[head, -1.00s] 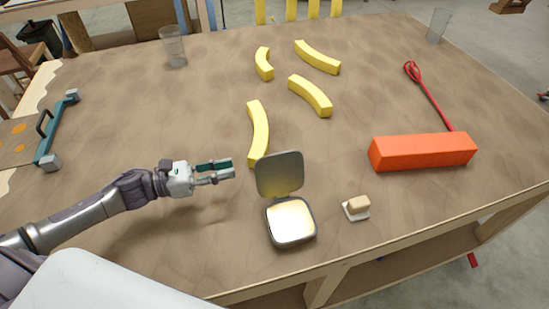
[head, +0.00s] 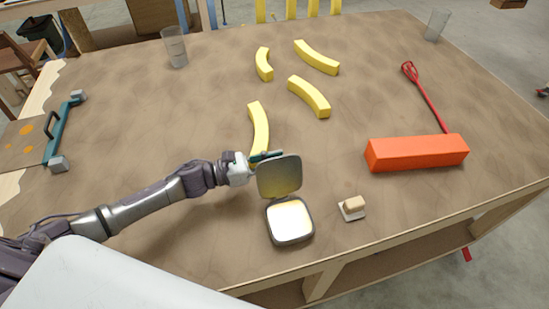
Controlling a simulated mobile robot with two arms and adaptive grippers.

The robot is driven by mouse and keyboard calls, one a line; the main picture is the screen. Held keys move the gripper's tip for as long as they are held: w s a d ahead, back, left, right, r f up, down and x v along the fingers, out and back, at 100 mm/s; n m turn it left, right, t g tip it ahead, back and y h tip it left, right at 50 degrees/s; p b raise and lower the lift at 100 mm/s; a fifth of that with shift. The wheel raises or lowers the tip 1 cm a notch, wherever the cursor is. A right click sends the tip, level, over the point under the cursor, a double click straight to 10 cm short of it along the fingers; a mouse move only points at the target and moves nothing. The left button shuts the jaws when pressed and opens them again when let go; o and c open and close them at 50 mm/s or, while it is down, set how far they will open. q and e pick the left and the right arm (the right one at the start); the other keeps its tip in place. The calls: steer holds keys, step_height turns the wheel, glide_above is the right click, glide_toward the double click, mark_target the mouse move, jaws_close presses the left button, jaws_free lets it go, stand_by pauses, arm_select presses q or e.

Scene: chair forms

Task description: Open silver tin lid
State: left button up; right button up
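The silver tin (head: 290,238) sits near the front edge of the table, with a bright inside. Its lid (head: 279,178) stands up at the tin's back edge, so the tin is open. My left gripper (head: 265,157) is just behind the upper left part of the lid. One finger shows above the lid's top edge and the rest is partly hidden by the lid. I cannot tell whether it touches the lid or how far its fingers are apart. My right gripper is not in view.
Several yellow curved pieces (head: 309,96) lie behind the tin; one (head: 258,126) is close to my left gripper. A small block on a white base (head: 352,207), an orange box (head: 415,153) and a red whisk (head: 424,94) are to the right. A glass (head: 175,48) stands back left.

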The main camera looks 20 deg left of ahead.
arm_select(q)
jaws_close()
steer(key=shift+s+d+r+m+b, duration=0.15)
steer(key=shift+s+d+m+b, duration=0.25)
steer(key=shift+m+b, duration=0.6)
steer(key=shift+s+r+b, duration=0.2)
steer(key=shift+s+b, duration=0.05)
steer(key=shift+b, duration=0.25)
steer(key=shift+d+r+m, duration=0.1)
steer(key=shift+r+m, duration=0.15)
steer(key=shift+m, duration=0.05)
steer(key=shift+r, duration=0.1)
jaws_free()
steer(key=shift+s, duration=0.1)
